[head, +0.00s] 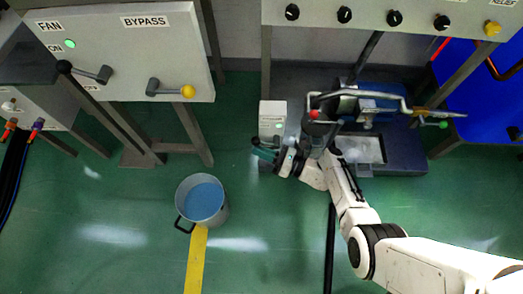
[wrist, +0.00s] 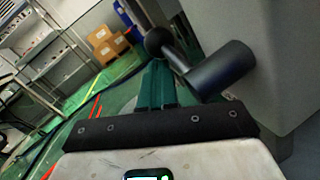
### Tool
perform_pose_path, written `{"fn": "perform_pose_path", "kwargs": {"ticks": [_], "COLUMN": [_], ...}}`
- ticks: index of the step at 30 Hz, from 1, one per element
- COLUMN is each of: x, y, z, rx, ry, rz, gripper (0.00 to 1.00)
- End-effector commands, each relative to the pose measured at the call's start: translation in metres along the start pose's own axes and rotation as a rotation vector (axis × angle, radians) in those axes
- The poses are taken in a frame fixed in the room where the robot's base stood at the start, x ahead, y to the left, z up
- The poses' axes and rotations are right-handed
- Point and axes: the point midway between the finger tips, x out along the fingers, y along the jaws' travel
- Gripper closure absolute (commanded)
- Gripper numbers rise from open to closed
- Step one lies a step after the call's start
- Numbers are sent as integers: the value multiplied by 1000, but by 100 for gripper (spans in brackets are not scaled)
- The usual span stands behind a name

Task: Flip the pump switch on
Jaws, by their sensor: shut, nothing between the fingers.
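A small light-grey box (head: 272,108) stands on the floor side near the middle of the head view, with a tiny green light on its face; I cannot read a label. In the wrist view a grey box (wrist: 285,60) at the right carries a black lever (wrist: 215,75) with a ball knob (wrist: 158,40); I take it for the pump switch. My gripper (head: 258,150) is at this box in the head view. Its green fingers (wrist: 156,85) are shut and empty, just below and beside the lever's knob. Whether they touch it I cannot tell.
A panel (head: 125,55) marked FAN and BYPASS with two levers stands at the left. A bucket (head: 202,202) of blue liquid sits on the floor by a yellow stripe (head: 197,260). Blue machinery (head: 400,140) with pipes and valve handles is right of my gripper.

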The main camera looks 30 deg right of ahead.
Motion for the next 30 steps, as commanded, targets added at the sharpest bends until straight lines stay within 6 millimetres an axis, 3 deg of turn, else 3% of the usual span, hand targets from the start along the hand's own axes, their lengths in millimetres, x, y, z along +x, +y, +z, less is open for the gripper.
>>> {"fn": "perform_pose_path", "kwargs": {"ticks": [9,17,24,30], "x": [-1,-10,-55,-82], "y": [-1,-2,-8,-12], "z": [-4,-45,-68,-84], "rx": [0,2,3,0], "ry": [-1,0,-2,-2], "rz": [-1,0,-5,-2], "gripper": [100,100,100,100]}}
